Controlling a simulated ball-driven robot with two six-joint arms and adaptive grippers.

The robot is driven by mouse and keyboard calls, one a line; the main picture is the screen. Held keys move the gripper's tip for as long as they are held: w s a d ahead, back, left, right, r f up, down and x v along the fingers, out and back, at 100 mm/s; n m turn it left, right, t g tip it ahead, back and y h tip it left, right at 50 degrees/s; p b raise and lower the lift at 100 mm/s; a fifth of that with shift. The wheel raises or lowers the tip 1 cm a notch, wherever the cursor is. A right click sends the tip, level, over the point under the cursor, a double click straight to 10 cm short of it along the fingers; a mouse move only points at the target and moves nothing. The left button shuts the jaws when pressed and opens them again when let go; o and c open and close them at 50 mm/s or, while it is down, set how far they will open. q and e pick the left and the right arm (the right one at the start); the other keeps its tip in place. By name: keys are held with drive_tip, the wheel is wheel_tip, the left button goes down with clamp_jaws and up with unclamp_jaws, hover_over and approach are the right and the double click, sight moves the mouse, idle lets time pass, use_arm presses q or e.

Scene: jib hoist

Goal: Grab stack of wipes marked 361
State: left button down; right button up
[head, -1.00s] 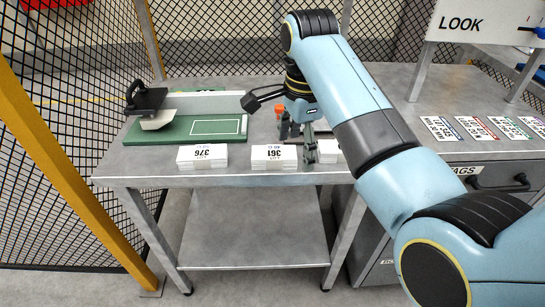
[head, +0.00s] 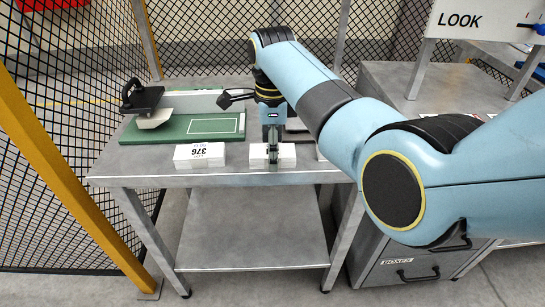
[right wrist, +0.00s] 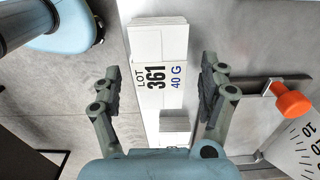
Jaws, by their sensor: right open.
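The white stack of wipes marked 361 (head: 288,155) sits at the front edge of the grey table, partly hidden behind my right gripper (head: 272,150) in the head view. In the right wrist view, its label reads LOT 361, 40 G, and the stack (right wrist: 147,42) shows between the two fingers of my open right gripper (right wrist: 158,78). There is a gap on each side, and the fingers do not appear to touch it. My left gripper is not in view.
A similar stack marked 376 (head: 200,154) stands to the left. Behind it is a green board (head: 190,128) with a black-handled tool (head: 145,98). An orange knob (right wrist: 292,100) on a metal bar lies right of the fingers in the wrist view. Drawers (head: 410,265) stand right.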

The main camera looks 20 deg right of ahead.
drive_tip(key=shift+f, duration=0.65)
drive_tip(key=c, duration=1.3)
drive_tip(key=shift+r, duration=0.1)
